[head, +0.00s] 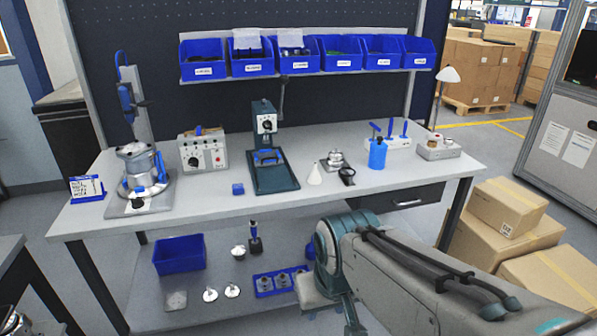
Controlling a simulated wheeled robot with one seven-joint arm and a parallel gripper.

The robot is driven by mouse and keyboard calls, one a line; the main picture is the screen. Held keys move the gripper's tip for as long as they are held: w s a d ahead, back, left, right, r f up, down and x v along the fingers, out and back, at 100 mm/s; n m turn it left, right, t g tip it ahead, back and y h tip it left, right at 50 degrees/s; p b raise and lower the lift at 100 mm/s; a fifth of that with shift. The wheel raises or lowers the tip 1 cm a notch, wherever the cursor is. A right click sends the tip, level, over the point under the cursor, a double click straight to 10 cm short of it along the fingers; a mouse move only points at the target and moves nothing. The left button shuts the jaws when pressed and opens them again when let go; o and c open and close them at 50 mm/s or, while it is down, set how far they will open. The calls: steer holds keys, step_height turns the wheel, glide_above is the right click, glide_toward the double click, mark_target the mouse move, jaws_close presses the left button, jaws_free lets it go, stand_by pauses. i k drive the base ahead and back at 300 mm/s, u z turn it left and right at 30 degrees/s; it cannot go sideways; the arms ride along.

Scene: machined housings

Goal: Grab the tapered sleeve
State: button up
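A small white tapered piece (314,174), cone-like and wide at its base, stands upright on the grey workbench (220,207) right of the teal press; it best fits the tapered sleeve. A dark funnel-like piece (347,176) is just right of it, tilted. My arm reaches in from the lower right, and its teal joint is in front of the lower shelf, well below and in front of the white piece. I cannot make out my gripper's fingers; nothing of mine touches the white piece.
Close by are the teal press (268,150), a metal flanged part (336,160) and a blue bottle (377,153). Blue bins (252,57) line the shelf above. The lower shelf (200,317) holds a blue bin and metal parts. Cardboard boxes (508,205) stand at the right.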

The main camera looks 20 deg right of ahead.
mark_target(315, 178)
steer(key=z, duration=0.45)
steer(key=k, duration=0.55)
steer(key=u, duration=0.35)
steer(key=i, duration=0.75)
steer(key=u, duration=0.45)
steer(key=i, duration=0.7)
steer(key=z, duration=1.2)
steer(key=i, duration=1)
steer(key=z, duration=0.3)
